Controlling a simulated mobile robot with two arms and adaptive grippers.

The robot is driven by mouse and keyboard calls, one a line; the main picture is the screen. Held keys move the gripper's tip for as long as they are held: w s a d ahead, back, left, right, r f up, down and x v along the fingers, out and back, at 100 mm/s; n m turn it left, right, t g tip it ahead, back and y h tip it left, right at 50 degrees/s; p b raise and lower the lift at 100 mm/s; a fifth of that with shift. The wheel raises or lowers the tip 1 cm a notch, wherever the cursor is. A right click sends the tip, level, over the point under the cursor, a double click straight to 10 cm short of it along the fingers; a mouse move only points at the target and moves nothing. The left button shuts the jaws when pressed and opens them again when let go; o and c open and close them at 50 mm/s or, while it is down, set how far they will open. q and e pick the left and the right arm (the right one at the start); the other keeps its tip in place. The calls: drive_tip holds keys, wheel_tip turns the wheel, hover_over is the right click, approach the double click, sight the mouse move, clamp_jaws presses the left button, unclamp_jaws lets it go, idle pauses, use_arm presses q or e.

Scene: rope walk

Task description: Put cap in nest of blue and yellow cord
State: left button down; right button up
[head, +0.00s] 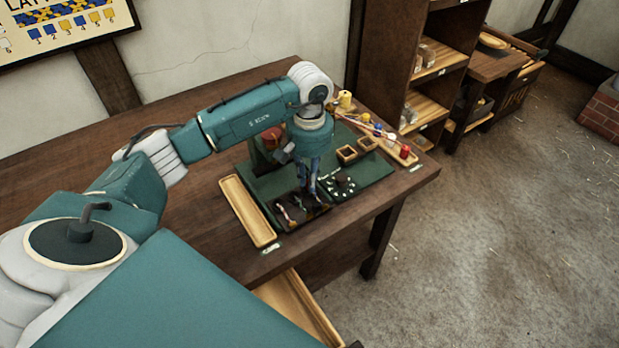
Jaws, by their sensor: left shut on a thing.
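My left gripper (312,191) points straight down over the work area on the table. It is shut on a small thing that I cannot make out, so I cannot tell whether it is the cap. Just below and beside the fingers is a dark divided tray (318,213) with small coloured pieces in its compartments. I cannot tell which compartment is the nest of blue and yellow cord; the gripper hides part of the tray. Small white pieces (341,186) lie on a dark patch to the right of the fingers. My right gripper is not in view.
A green mat (375,173) lies on the brown table (205,112). A long, empty-looking wooden tray (247,211) lies at left. Two small wooden boxes (347,154) stand behind the white pieces. A yellow spool (345,99) and a red spool (405,151) stand at the right. The table's left part is clear.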

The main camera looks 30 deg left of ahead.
use_arm(q)
drive_tip(key=shift+f, duration=0.3)
drive_tip(key=c, duration=1.7)
unclamp_jaws()
drive_tip(key=shift+r, duration=0.1)
